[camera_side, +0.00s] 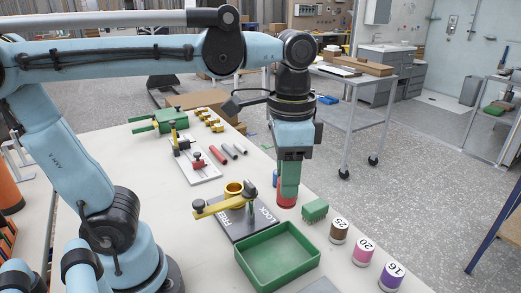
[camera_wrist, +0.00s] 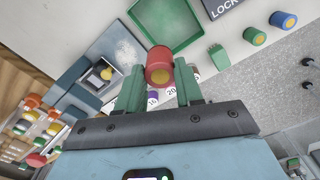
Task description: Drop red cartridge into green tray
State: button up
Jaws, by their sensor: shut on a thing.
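My gripper (camera_side: 288,187) points down over the right side of the table, its green fingers shut on the red cartridge (camera_side: 286,201). In the wrist view the red cartridge (camera_wrist: 159,64), with a yellow end, sits between the two green fingertips. The green tray (camera_side: 243,264) lies on the table in front of the cartridge in the side view, open and empty. In the wrist view the tray (camera_wrist: 197,38) shows beyond the cartridge, which is not over its floor. The cartridge's height above the table is hard to tell.
A green ribbed block (camera_side: 315,210) and numbered cylinders, including a brown one (camera_side: 339,231), stand right of the tray. A dark lock plate (camera_side: 240,225) with a yellow lever lies behind it. A blue cylinder (camera_wrist: 284,20) and a green cylinder (camera_wrist: 255,36) are nearby.

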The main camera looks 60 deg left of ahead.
notch_tip(320, 180, down, 11)
dwell(0.8)
jog(key=shift+a+r, duration=0.1)
jog(key=o, duration=1.1)
notch_tip(320, 180, up, 12)
jog(key=shift+r, duration=0.1)
notch_tip(320, 180, down, 11)
jog(key=shift+f, duration=0.2)
dwell(0.9)
